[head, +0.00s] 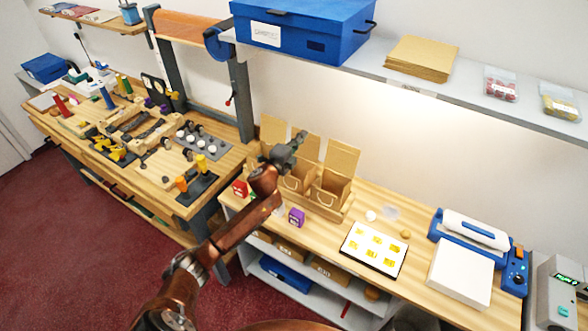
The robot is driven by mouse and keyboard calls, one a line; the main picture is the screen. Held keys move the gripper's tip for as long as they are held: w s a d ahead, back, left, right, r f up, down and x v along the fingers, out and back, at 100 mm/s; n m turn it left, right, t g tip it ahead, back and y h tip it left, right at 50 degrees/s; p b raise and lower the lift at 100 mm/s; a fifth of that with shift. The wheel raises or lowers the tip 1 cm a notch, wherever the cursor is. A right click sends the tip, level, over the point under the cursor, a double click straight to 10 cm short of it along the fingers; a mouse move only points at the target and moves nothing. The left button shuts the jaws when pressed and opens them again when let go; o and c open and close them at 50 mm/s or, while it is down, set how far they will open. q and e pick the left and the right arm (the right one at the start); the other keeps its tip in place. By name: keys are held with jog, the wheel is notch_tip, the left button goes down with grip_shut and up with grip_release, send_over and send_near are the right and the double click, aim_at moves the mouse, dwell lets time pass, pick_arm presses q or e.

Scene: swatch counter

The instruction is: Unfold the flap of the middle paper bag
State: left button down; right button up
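Three brown paper bags stand in a row on the wooden counter. The middle paper bag (297,183) is partly hidden by my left gripper and wrist. Its flap (311,150) shows behind the gripper and looks raised; its lower part is covered. The right paper bag (331,191) is open at the top, with its flap (341,158) standing up. The left bag's flap (272,130) also stands up, and its body is mostly hidden by my arm. My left gripper (297,138) is over the left and middle bags; its fingers are too small to read. My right gripper is not in view.
To the right are a white sheet with yellow pieces (373,249) and a blue sealer (470,235). A shelf (420,85) overhangs behind, carrying a blue case (300,28).

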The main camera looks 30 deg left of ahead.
pick_arm(q)
jog(key=shift+s, duration=0.1)
jog(key=s+p, duration=0.4)
jog(key=s, duration=0.6)
jog(key=shift+a, duration=0.4)
